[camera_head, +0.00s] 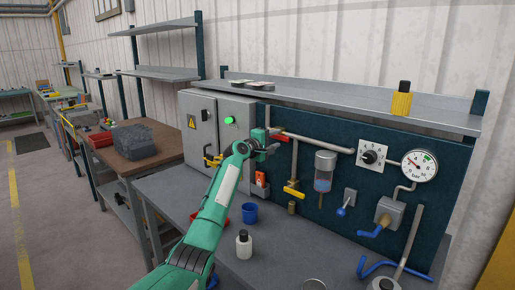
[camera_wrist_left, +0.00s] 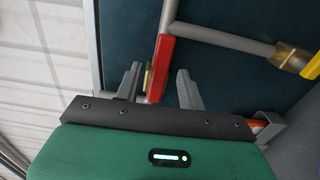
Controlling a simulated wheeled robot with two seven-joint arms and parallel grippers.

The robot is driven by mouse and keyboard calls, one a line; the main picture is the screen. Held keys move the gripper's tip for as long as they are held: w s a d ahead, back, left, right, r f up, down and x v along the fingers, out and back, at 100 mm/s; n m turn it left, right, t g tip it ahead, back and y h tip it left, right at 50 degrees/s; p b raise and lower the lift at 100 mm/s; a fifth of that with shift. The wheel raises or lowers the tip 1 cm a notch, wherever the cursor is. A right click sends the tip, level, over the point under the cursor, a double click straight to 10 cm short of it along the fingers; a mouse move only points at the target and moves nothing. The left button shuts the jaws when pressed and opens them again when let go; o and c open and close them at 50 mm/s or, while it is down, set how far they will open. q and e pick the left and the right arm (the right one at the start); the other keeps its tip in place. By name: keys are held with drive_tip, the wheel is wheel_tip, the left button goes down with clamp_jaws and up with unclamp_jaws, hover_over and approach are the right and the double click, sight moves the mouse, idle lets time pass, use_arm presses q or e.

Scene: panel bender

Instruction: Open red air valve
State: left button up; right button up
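The red air valve's lever (camera_head: 278,137) is on the pipework of the dark blue panel, just past my left gripper in the head view. In the left wrist view the red lever (camera_wrist_left: 161,62) lies along a grey pipe, with a brass fitting (camera_wrist_left: 149,78) beside it. My left gripper (camera_head: 268,146) is at the valve. In the left wrist view its two fingers (camera_wrist_left: 160,69) are apart, one on each side of the lever, with a gap showing on the right side. Contact on the left, near the brass fitting, is unclear. My right gripper is not in view.
A yellow-handled valve (camera_head: 293,190) sits below on the panel. A grey electrical cabinet (camera_head: 205,120) with a green light stands left. A filter bowl (camera_head: 324,172), a knob (camera_head: 369,157) and a gauge (camera_head: 419,166) are right. A blue cup (camera_head: 249,213) and white bottle (camera_head: 244,245) stand on the bench.

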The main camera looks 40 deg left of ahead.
use_arm(q)
drive_tip(key=s+b, duration=0.2)
drive_tip(key=s, duration=0.8)
drive_tip(key=shift+s+a, duration=0.3)
drive_tip(key=shift+a, duration=0.1)
drive_tip(key=shift+f, duration=0.1)
